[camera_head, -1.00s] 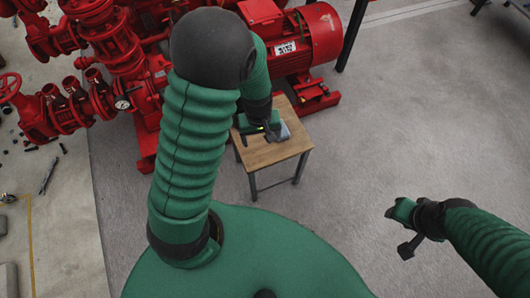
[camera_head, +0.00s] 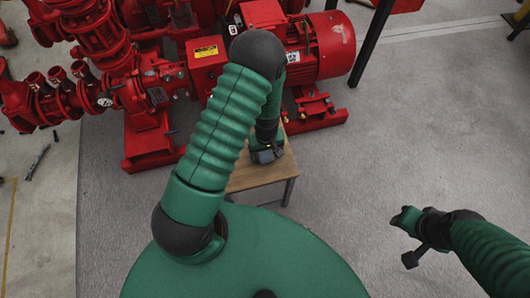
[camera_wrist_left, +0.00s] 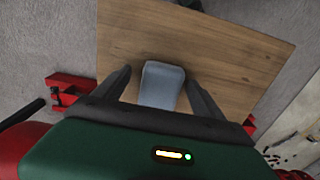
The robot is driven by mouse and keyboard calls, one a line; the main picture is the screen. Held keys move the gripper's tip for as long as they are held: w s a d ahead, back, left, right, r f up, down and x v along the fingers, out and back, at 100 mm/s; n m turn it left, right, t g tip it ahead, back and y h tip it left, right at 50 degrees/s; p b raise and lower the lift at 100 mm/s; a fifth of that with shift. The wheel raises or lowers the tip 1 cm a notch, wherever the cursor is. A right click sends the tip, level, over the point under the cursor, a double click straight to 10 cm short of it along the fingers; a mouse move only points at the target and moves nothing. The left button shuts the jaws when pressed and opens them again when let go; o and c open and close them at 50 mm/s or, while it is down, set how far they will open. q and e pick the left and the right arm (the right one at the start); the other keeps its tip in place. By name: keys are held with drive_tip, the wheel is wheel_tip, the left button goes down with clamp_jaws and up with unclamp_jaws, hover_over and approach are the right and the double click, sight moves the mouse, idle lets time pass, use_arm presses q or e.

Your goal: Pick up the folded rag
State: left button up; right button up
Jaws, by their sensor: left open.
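The folded rag (camera_wrist_left: 162,86) is a small blue-grey pad lying on a wooden table (camera_wrist_left: 240,60). In the left wrist view it sits between the two dark fingers of my left gripper, which are open, one on each side, with a gap to the rag. In the head view my left gripper (camera_head: 266,152) is over the table (camera_head: 245,178), and my arm hides much of the tabletop and the rag. My right gripper (camera_head: 405,221) is out over bare floor at the right, away from the table; its jaws are too small to read.
A red pump and motor set (camera_head: 318,48) stands close behind the table, with pipes and valves to the left. Dark posts (camera_head: 370,45) rise behind at the right. The grey floor (camera_head: 430,130) at the right is clear.

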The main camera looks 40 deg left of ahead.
use_arm(q)
drive_tip(key=shift+a+f, duration=0.15)
drive_tip(key=shift+f, duration=0.2)
drive_tip(key=shift+a+r, duration=0.1)
drive_tip(key=shift+a, duration=0.05)
drive_tip(key=shift+d, duration=0.2)
drive_tip(key=c, duration=1)
drive_tip(key=shift+a, duration=0.1)
drive_tip(key=shift+c, duration=0.5)
drive_tip(key=shift+r, duration=0.15)
